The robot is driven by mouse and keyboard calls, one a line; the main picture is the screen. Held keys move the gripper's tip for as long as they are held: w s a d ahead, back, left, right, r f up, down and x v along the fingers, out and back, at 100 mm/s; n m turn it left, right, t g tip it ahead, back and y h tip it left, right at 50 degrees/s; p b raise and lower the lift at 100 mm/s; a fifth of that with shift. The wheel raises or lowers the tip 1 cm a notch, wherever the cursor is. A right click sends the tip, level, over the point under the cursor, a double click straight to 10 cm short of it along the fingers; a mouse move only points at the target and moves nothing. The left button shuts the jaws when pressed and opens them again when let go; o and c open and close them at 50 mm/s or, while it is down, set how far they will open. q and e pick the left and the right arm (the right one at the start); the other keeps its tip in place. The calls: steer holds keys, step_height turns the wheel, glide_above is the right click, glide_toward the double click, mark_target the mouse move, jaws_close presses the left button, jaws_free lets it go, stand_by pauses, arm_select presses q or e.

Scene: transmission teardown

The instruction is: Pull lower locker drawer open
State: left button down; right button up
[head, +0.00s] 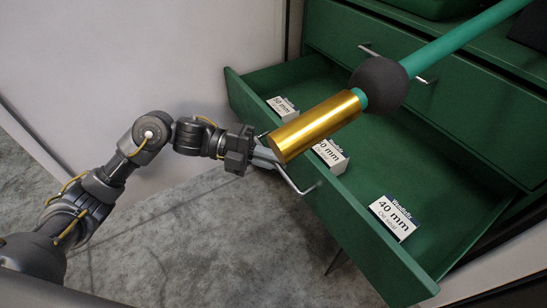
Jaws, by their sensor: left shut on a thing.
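The green lower locker drawer (362,232) stands pulled out, with its interior showing. Its metal bar handle (291,181) is on the front panel. My left gripper (262,158) is at the handle's upper left end, shut on the handle; its fingertips are partly hidden by a brass cylinder. Several small white labelled boxes lie in the drawer, among them a "40 mm" oil seal box (394,218), a "50 mm" box (283,107) and one partly covered box (331,156). My right gripper is not in view.
A green rod (455,40) with a dark ball (379,84) and a brass cylinder (315,126) crosses in front of the drawer. The closed upper drawer (440,85) is above. Grey floor (240,250) is clear in front; a pale wall (130,60) stands left.

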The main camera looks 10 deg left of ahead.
arm_select(q)
steer(key=c, duration=1.8)
jaws_free()
steer(key=shift+o, duration=0.2)
steer(key=a+r+b, duration=0.1)
steer(key=a+b, duration=0.2)
steer(key=a, duration=0.7)
steer(key=shift+w+a+r, duration=0.25)
steer(key=shift+w+a, duration=0.15)
steer(key=shift+w, duration=0.05)
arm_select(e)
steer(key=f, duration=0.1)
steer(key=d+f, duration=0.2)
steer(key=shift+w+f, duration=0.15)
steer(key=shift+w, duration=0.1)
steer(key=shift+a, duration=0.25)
